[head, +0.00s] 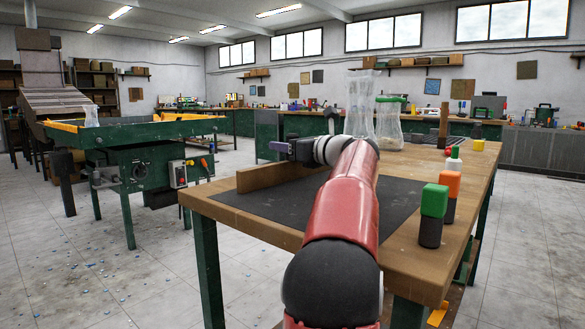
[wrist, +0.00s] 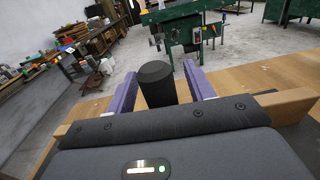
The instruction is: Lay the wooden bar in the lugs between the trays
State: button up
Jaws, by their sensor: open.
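My gripper (head: 278,147) is above the far left part of the workbench, with its purple fingers pointing left. In the wrist view my gripper (wrist: 160,68) is open, and a dark cylinder (wrist: 157,88) shows between its fingers; I cannot tell whether they touch it. A long wooden piece (head: 270,175) stands on edge along the far side of a dark mat, below my gripper and partly hidden by my arm. A wooden strip (wrist: 292,104) shows behind the gripper body in the wrist view. A brown wooden upright (head: 443,125) stands at the bench's back. I cannot make out trays or lugs.
The dark mat (head: 300,207) lies on the wooden workbench (head: 395,245). A green block (head: 434,201) and an orange block (head: 450,183) stand on dark bases at the right. Clear jars (head: 388,125) stand at the back. A green machine table (head: 130,130) is across open floor.

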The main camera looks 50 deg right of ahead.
jog(key=shift+c, duration=0.4)
grip_shut()
